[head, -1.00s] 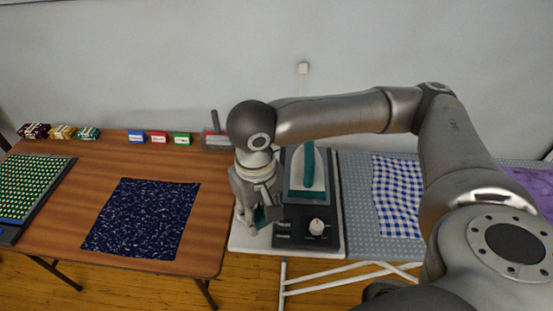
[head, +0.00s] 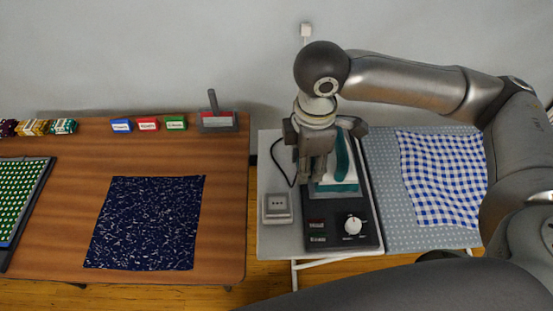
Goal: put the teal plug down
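My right gripper (head: 313,180) points down over the left side of the dark ironing station (head: 317,212), in front of the iron. Its fingers are close together, but whether they are shut or hold anything is unclear. I cannot make out the teal plug; it may be hidden at the fingers, where teal also shows from the iron. The teal and white iron (head: 343,165) stands on the station, partly behind the gripper. A grey socket block (head: 277,207) with dark slots lies left of the station, apart from the gripper. My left gripper is out of view.
A black cord (head: 273,158) curves behind the socket block. The blue checked cloth (head: 440,165) lies on the dotted board to the right. The brown table (head: 225,200) at left holds a navy patterned cloth (head: 145,222) and several small boxes along its back.

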